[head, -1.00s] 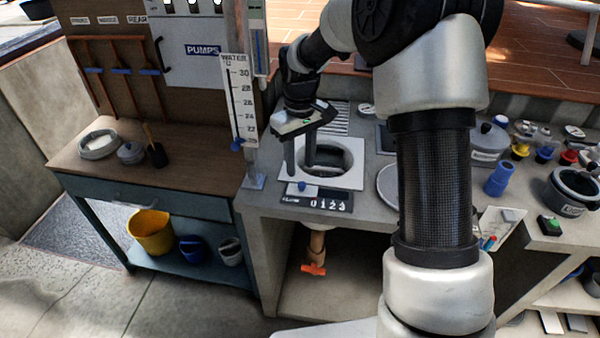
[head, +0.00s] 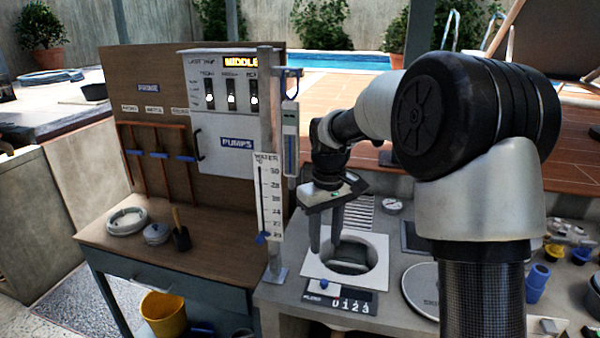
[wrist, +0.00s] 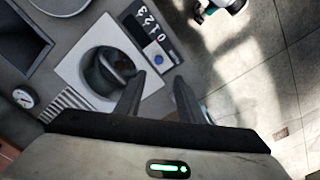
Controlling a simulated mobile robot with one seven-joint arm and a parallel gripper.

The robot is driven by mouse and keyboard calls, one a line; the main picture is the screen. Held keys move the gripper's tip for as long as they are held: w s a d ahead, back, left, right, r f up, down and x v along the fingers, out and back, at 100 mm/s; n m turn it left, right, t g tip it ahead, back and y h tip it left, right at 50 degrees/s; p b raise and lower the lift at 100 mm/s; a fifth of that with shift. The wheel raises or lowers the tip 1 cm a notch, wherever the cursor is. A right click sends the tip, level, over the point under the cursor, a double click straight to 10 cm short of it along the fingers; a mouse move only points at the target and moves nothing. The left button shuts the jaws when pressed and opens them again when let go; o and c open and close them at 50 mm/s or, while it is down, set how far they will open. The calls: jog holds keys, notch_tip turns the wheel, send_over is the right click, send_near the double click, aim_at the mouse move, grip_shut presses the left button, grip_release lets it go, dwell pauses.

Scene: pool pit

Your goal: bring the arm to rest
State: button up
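My gripper (head: 325,243) hangs fingers-down beside the round opening (head: 352,258) in a white square plate on the grey counter. Its two dark fingers are apart with nothing between them. In the wrist view my gripper (wrist: 158,80) also shows open and empty, with a dark round piece (wrist: 112,72) in the opening beyond the left finger. My arm reaches over from the right side of the head view, its elbow bent and high.
A number strip with a blue knob (head: 323,285) lies in front of the opening. The thermometer post (head: 270,190) and pump panel (head: 225,145) stand close left of my gripper. A round lid (head: 420,290) and a gauge (head: 393,206) lie to the right.

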jog(key=s+d+r+m+t+p, duration=0.1)
jog(key=s+d+r+t+p, duration=0.15)
jog(key=s+r, duration=0.65)
jog(key=s+d+r+m+t+p, duration=0.1)
jog(key=s+r+m+p, duration=0.1)
jog(key=s+r, duration=0.3)
jog(key=s+d+r+m+t+p, duration=0.1)
jog(key=s+r, duration=0.4)
jog(key=s, duration=0.7)
jog(key=shift+s+d+m+t+p, duration=0.15)
jog(key=shift+s+m+t+p, duration=0.45)
jog(key=shift+p, duration=0.55)
jog(key=shift+w+r, duration=0.1)
jog(key=shift+w, duration=0.1)
jog(key=shift+c, duration=0.5)
jog(key=shift+d, duration=0.15)
